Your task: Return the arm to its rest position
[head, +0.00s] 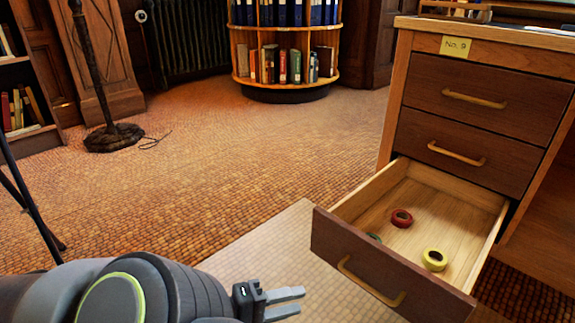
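My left arm comes in from the lower left. My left gripper (302,300) is at the bottom middle, its two grey fingers apart with nothing seen between them. It is to the left of the pulled-out bottom drawer (367,277) of the wooden desk, apart from it in the picture. My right gripper is not in view.
The open drawer holds a red ring-shaped roll (402,218), a yellow one (434,260) and a green one (374,237) partly hidden by the front. Two closed drawers (457,98) are above. A round bookcase (285,84) and a lamp stand (114,138) stand behind. The carpet (220,180) is clear.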

